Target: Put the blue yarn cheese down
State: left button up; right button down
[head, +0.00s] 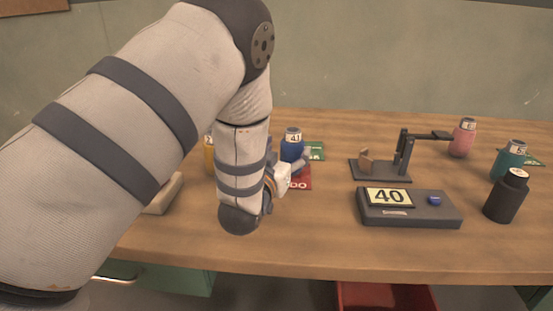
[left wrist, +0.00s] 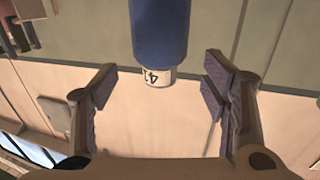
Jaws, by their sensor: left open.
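The blue yarn cheese (head: 292,149), with a white top labelled 41, stands upright on the table beyond my left forearm. My left gripper (head: 292,168) is at it, partly hidden by my forearm. In the left wrist view the blue yarn cheese (left wrist: 160,32) appears upside down between the fingertips of my open left gripper (left wrist: 158,80), with a visible gap on each side. A red card (head: 301,183) lies in front of the cheese and a green card (head: 317,150) behind it. Its base is hidden. My right gripper is not in view.
A dark scale (head: 430,212) with a 40 card and a black stand (head: 381,171) are right of the gripper. Pink (head: 464,138), teal (head: 510,160) and black (head: 505,199) cheeses stand farther right. A yellow cheese (head: 209,158) is partly hidden at left.

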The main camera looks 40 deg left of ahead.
pick_arm(q)
jog(key=v, duration=0.6)
jog(key=shift+s, duration=0.25)
